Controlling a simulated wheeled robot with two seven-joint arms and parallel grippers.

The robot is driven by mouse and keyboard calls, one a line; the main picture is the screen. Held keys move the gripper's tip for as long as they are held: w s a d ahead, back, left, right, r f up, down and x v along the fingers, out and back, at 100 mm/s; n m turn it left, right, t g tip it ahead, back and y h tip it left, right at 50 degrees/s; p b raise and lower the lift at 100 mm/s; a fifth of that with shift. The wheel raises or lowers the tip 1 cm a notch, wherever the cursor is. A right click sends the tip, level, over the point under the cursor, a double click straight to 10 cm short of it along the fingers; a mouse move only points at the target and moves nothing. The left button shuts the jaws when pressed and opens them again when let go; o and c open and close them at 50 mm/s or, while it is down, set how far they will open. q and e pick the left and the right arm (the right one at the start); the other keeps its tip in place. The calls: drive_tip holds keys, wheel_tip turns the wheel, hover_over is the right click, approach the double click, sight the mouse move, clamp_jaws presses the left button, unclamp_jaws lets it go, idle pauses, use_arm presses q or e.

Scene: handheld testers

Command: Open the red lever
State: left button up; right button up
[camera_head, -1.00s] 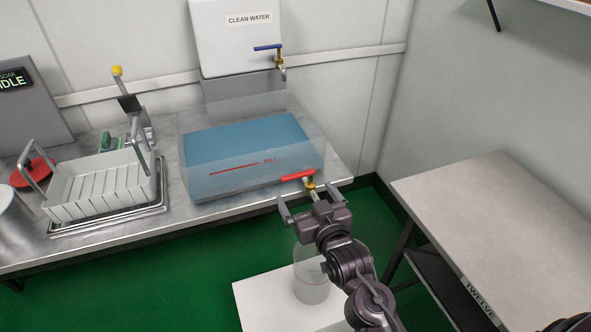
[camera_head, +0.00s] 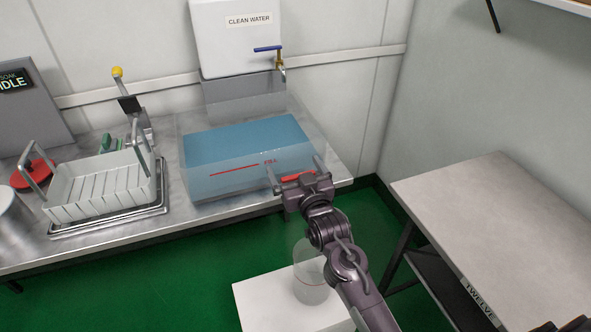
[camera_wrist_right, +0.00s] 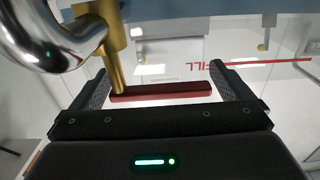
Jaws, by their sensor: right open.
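The red lever (camera_head: 297,177) sits on a tap at the front right of the clear tank of blue water (camera_head: 240,145). My right gripper (camera_head: 295,170) is open at the lever and partly covers it in the head view. In the right wrist view the lever (camera_wrist_right: 165,91) lies crosswise in the space between the two open fingers (camera_wrist_right: 160,80). The brass tap stem (camera_wrist_right: 115,70) stands by the left finger, with a chrome spout (camera_wrist_right: 45,45) at upper left. I cannot tell whether a finger touches the lever. My left gripper is not in view.
A clear jar (camera_head: 311,283) stands on a white block (camera_head: 265,300) below the tap. The clean water tank (camera_head: 235,45) has a blue-handled tap (camera_head: 268,49). A white basket (camera_head: 100,190) is at left. A bare grey table (camera_head: 500,215) is at right.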

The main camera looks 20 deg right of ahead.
drive_tip(key=shift+c, duration=0.3)
drive_tip(key=c, duration=1.3)
